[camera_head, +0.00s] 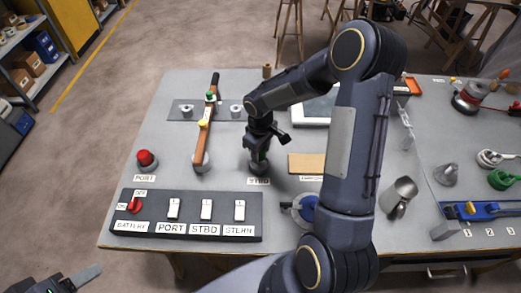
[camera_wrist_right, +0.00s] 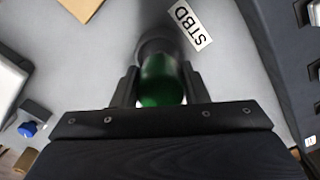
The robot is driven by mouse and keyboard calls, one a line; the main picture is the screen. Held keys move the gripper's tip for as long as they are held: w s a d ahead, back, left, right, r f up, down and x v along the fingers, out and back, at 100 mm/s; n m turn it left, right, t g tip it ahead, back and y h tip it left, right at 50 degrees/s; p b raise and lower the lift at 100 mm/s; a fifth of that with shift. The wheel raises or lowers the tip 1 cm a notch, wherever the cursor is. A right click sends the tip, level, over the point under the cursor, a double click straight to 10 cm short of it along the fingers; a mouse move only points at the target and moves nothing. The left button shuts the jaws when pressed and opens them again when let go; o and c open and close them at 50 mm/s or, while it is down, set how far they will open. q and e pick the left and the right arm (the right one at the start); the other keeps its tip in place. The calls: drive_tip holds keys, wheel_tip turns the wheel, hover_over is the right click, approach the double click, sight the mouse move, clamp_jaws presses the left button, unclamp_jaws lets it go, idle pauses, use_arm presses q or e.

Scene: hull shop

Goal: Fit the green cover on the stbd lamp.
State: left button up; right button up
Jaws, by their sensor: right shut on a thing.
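The green cover (camera_wrist_right: 160,82) is between the fingers of my right gripper (camera_wrist_right: 158,88), which is shut on it. In the head view my right gripper (camera_head: 261,145) points down at the stbd lamp (camera_head: 259,168), whose grey base stands behind the STBD label (camera_head: 259,182). The green cover is mostly hidden there by the gripper. In the wrist view it is in line with the lamp base; I cannot tell whether it is seated. Part of my left gripper (camera_head: 78,280) shows at the bottom left; its opening is unclear.
The port lamp (camera_head: 146,160) with a red cover stands at the left. A switch panel (camera_head: 190,214) runs along the front edge. A tan board (camera_head: 307,164) lies to the right of the stbd lamp.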

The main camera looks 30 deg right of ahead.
drive_tip(key=shift+f, duration=0.2)
idle(0.5)
drive_tip(key=shift+f+b, duration=0.2)
drive_tip(key=shift+b, duration=0.3)
drive_tip(key=shift+f+b, duration=0.5)
drive_tip(key=shift+f+b, duration=0.75)
idle(1.0)
drive_tip(key=shift+f+b, duration=0.3)
drive_tip(key=shift+b, duration=0.05)
